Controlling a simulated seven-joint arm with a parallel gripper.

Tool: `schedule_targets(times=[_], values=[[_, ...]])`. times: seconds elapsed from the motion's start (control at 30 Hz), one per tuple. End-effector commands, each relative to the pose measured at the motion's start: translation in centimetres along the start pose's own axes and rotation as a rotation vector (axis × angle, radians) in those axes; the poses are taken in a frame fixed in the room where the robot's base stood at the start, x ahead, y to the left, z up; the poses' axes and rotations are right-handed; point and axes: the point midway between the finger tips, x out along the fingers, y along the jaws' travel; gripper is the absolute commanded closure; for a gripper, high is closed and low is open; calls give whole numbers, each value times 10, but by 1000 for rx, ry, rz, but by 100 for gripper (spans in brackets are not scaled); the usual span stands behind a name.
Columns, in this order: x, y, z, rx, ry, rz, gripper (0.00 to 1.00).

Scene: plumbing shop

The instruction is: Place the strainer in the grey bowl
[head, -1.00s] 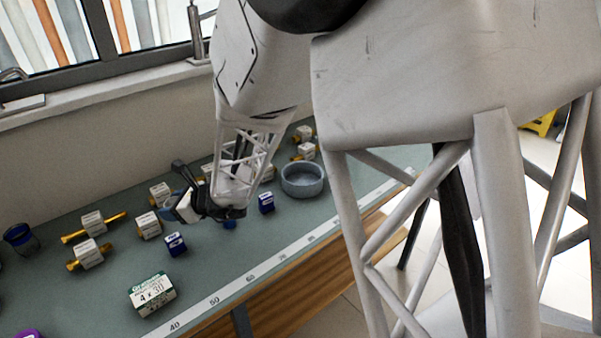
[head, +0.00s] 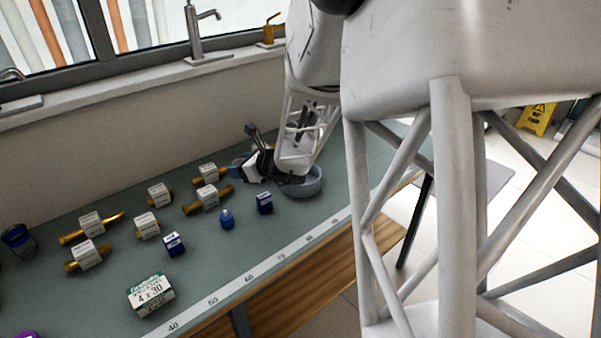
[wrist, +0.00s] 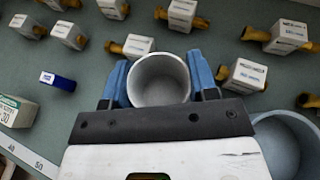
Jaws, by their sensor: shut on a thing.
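My gripper (wrist: 160,88) is shut on a round, pale grey, open-topped piece, apparently the strainer (wrist: 158,72), whose sides sit between the two blue fingers. In the head view my gripper (head: 252,166) is above the bench, just left of the grey bowl; the held piece is hard to make out there. The grey bowl (head: 311,187) stands on the bench, partly hidden behind my arm. In the wrist view the bowl (wrist: 268,128) is at the lower right, cut off by the frame edge, its visible inside empty. The held piece is beside the bowl, not over it.
Several brass fittings with white labels (head: 147,225) lie left of the bowl. A small blue box (head: 265,203) and a blue bottle (head: 227,218) stand before it. A green-white carton (head: 151,295) and a dark blue cup-like item (head: 17,238) are farther left. The wall runs behind.

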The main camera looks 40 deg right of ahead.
Motion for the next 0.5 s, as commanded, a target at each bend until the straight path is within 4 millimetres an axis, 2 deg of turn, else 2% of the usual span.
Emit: schedule_targets(times=[0.1, 0.5], values=[[-15, -23, -4, 14, 3, -35, 69], [-70, -91, -18, 58, 14, -143, 69]])
